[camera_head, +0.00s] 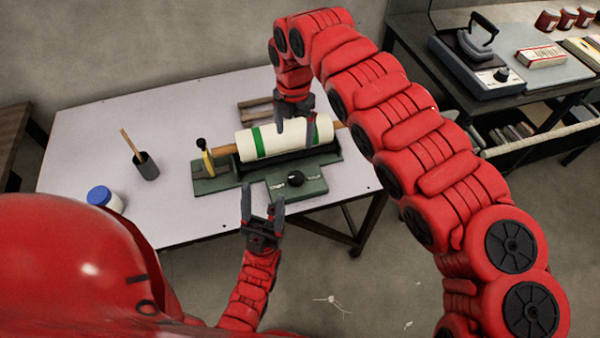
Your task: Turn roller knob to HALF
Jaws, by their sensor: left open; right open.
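The green roller device (257,180) sits on the white table, with a white cloth roll (280,141) with green stripes lying in it on a wooden rod (222,151). The black roller knob (296,178) is on the front plate of the device; its setting is too small to read. My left gripper (263,203) is open and empty, just in front of the device, left of and nearer than the knob. My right gripper (296,128) is open, pointing down over the roll, its fingers at the roll's right part; I cannot tell whether they touch it.
The white table (100,160) holds a dark cup with a stick (146,165) and a blue-lidded jar (104,198) on the left. A wooden frame (257,107) lies behind the roll. A bench at right holds an iron (478,50). The table's front edge is near my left gripper.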

